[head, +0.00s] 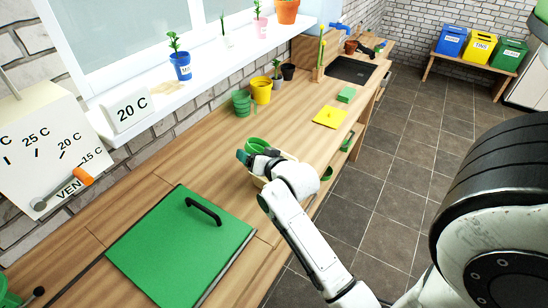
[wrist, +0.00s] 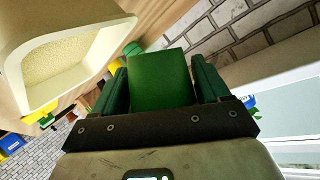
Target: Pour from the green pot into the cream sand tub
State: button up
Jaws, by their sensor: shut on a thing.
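My gripper (head: 250,157) is shut on the green pot (head: 258,144), above the wooden worktop. In the wrist view the green pot (wrist: 162,80) sits between the two dark green fingers. The cream sand tub (head: 256,181) stands on the worktop below and beside the gripper, partly hidden by my wrist. In the wrist view the tub (wrist: 75,85) is at the upper left, with pale grainy sand inside, and the pot appears apart from it. The pot's inside is hidden in the wrist view, and I cannot tell its exact tilt.
A green panel with a black handle (head: 180,248) lies nearer on the worktop. Stacked green pots (head: 241,104) and a yellow pot (head: 261,93) stand near the wall. A yellow sheet (head: 330,117), a green block (head: 346,95) and a sink (head: 350,71) are farther along.

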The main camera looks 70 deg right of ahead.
jog(key=shift+w+a+f+n+g+h+b, duration=0.4)
jog(key=shift+w+a+f+n+g+b, duration=0.25)
jog(key=shift+n, duration=0.35)
jog(key=shift+n+b, duration=0.4)
jog(key=shift+b, duration=0.1)
jog(key=shift+r+n+g+h+p, duration=0.3)
jog(key=shift+r+g+h+p, duration=0.2)
jog(key=shift+r+p, duration=1.2)
jog(key=shift+r+b, duration=0.15)
jog(key=shift+b, duration=0.15)
